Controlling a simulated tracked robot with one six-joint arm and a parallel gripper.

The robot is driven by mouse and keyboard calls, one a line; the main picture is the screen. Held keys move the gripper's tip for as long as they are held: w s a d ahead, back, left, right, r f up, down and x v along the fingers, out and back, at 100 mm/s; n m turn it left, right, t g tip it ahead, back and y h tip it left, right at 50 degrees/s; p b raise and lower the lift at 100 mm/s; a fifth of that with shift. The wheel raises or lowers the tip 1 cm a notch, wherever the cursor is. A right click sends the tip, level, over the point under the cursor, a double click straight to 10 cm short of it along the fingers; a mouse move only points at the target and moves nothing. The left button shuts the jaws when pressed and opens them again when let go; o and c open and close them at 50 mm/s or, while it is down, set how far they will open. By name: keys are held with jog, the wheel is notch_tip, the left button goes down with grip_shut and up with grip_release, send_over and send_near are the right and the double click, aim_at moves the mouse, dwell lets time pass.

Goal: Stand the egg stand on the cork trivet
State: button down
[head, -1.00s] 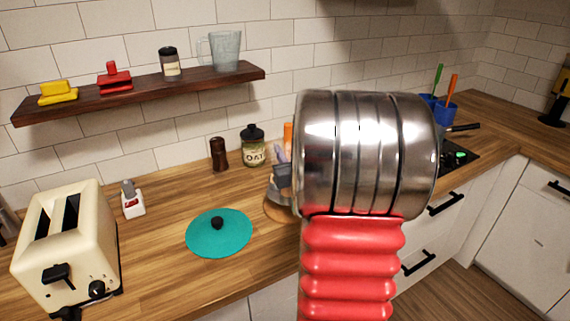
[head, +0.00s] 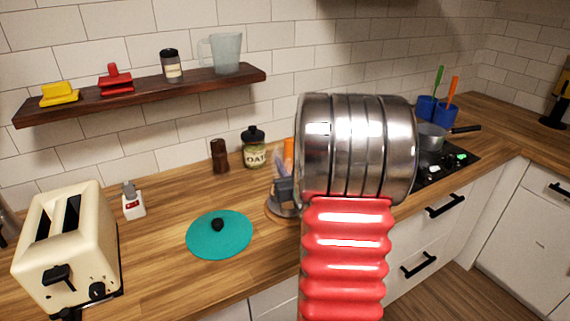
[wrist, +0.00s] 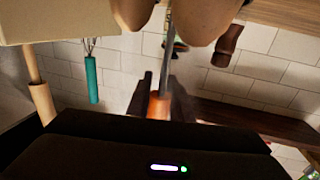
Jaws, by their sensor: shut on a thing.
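In the wrist view, which is upside down, the two dark jaws of my gripper (wrist: 160,98) are shut on the orange handle of the egg stand (wrist: 158,107). A thin grey stem runs from the handle to large brown eggs at the top edge. In the head view the egg stand's orange handle (head: 289,150) shows just left of my arm, above grey parts. A round, brownish rim below, seemingly the cork trivet (head: 275,215), is mostly covered. My arm hides the right side, and I cannot tell whether stand and trivet touch.
A teal lid (head: 205,240) lies left of the stand. An oats jar (head: 254,150) and a pepper mill (head: 219,156) stand behind it. A toaster (head: 60,245) is far left. A pan (head: 432,138) sits on the hob at right. A teal-handled whisk (wrist: 92,78) shows in the wrist view.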

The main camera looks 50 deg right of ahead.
jog(key=c, duration=1.6)
grip_release()
